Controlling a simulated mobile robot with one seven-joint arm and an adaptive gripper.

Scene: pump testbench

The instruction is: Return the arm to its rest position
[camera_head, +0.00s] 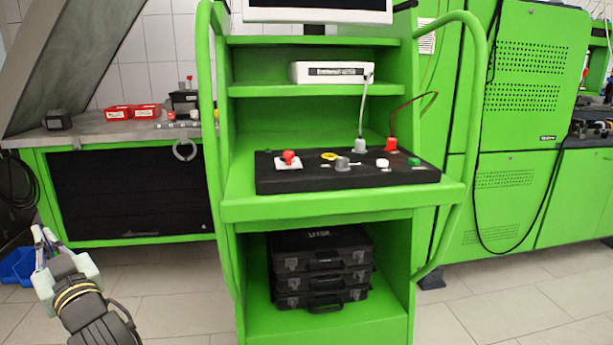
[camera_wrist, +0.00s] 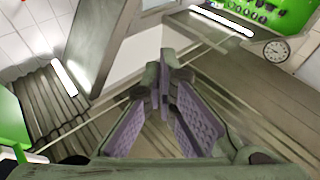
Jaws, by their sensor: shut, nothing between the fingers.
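My gripper shows at the lower left of the head view (camera_head: 42,240), low in front of the workbench and left of the green cart. Its fingers point up. In the wrist view its two purple-padded fingers (camera_wrist: 163,85) come together at their tips, shut with nothing between them. My arm's wrist part (camera_head: 85,305) shows below it in the head view. The wrist view looks toward a wall, the ceiling and a round clock (camera_wrist: 276,50). My gripper touches nothing that I can see.
A green cart (camera_head: 340,207) stands in the middle, with a black panel (camera_head: 300,180) of connectors on its shelf and black cases (camera_head: 320,268) below. A workbench (camera_head: 85,135) is at the left. A blue bin (camera_head: 18,266) lies behind my gripper. The floor between is clear.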

